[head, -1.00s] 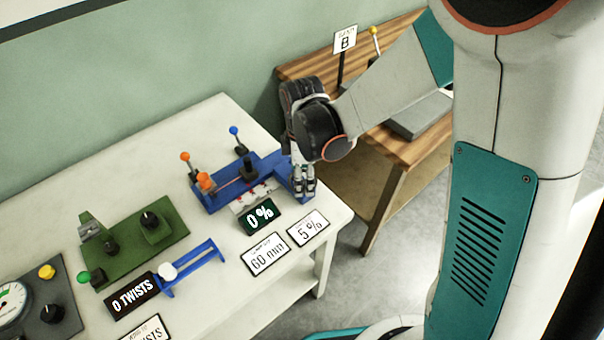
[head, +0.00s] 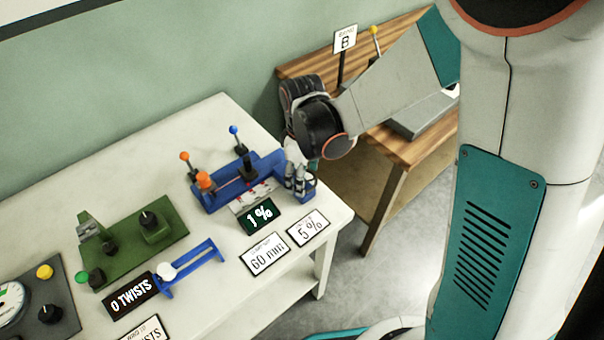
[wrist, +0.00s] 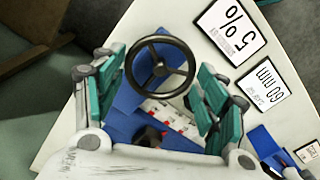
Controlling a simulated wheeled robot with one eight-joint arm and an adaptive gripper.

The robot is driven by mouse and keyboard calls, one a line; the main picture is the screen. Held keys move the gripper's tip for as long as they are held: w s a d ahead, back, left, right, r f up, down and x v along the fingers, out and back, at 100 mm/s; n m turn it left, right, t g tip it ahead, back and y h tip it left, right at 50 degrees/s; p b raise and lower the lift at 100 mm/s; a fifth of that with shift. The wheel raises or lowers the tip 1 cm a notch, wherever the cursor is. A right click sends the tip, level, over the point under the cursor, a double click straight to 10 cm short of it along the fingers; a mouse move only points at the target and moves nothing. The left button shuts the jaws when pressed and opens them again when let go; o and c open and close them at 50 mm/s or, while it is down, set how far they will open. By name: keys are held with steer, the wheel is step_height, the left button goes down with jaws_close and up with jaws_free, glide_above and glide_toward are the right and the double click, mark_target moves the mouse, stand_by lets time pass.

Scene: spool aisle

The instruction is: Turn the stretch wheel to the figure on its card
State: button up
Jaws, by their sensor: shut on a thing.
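The stretch wheel (wrist: 160,66) is a dark three-spoked handwheel at the right end of the blue stretch rig (head: 213,200). In the wrist view it lies between the teal fingers of my gripper (wrist: 163,85). In the head view my gripper (head: 297,185) points down at that end of the rig and is shut on the wheel, which it hides there. The dark display (head: 261,214) in front of the rig reads 1 %. The card (head: 308,228) beside it reads 5 %, and it also shows in the wrist view (wrist: 229,33).
A 60 mm card (head: 266,256) lies left of the 5 % card. A green fixture (head: 135,245) and a 0 TWISTS display (head: 132,297) stand to the left. A wooden bench (head: 390,150) stands behind my arm.

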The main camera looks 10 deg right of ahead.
steer(key=m, duration=1.4)
steer(key=shift+b, duration=0.4)
steer(key=o, duration=1.1)
steer(key=shift+c, duration=0.2)
step_height(320, 180, up, 7)
steer(key=shift+r, duration=0.2)
